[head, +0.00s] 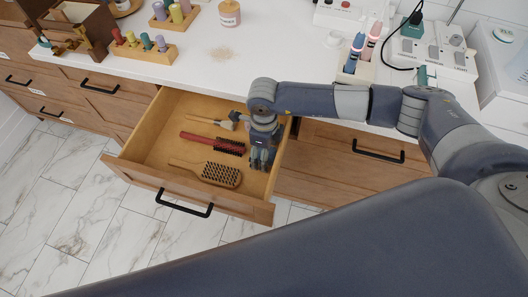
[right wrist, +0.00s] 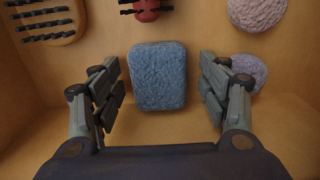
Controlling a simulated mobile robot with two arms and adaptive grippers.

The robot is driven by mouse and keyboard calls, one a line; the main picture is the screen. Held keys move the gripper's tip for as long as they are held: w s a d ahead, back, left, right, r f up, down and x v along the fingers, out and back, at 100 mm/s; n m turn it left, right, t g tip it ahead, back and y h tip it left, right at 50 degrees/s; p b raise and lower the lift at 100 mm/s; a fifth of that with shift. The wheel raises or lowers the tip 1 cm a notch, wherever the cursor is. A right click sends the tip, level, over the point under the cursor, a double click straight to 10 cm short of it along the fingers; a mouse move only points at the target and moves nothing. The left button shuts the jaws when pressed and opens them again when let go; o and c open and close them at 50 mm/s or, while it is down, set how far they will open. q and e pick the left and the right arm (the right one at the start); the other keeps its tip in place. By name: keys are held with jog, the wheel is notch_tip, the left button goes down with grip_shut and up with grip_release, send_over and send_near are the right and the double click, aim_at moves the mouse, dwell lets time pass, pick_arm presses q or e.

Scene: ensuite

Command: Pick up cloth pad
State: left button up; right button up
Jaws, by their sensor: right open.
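The cloth pad is a blue, rough-textured rounded block (right wrist: 158,76) lying on the wooden drawer floor in the right wrist view. My right gripper (right wrist: 160,90) is open, with one finger on each side of the pad and a gap on both sides. In the head view my right gripper (head: 262,158) points down into the right end of the open drawer (head: 150,150) and hides the pad. My left gripper is not in view.
A wooden-backed hairbrush (head: 220,175), a red brush (head: 212,142) and a pale-handled brush (head: 212,122) lie left of my gripper. Two round, pale fuzzy things (right wrist: 257,12) (right wrist: 248,72) lie right of the pad. The drawer's front wall (head: 190,193) is close by.

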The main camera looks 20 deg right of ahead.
jog(key=shift+c, duration=0.5)
jog(key=c, duration=0.9)
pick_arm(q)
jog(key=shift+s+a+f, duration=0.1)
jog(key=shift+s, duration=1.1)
pick_arm(e)
jog(key=shift+o, duration=0.2)
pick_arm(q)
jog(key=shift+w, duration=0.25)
pick_arm(e)
jog(key=shift+r, duration=0.2)
jog(key=shift+r, duration=0.6)
pick_arm(q)
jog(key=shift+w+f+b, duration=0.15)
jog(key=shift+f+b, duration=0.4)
jog(key=shift+b, duration=0.05)
pick_arm(e)
notch_tip(320, 180, up, 17)
jog(key=shift+f, duration=0.2)
jog(key=shift+o, duration=0.2)
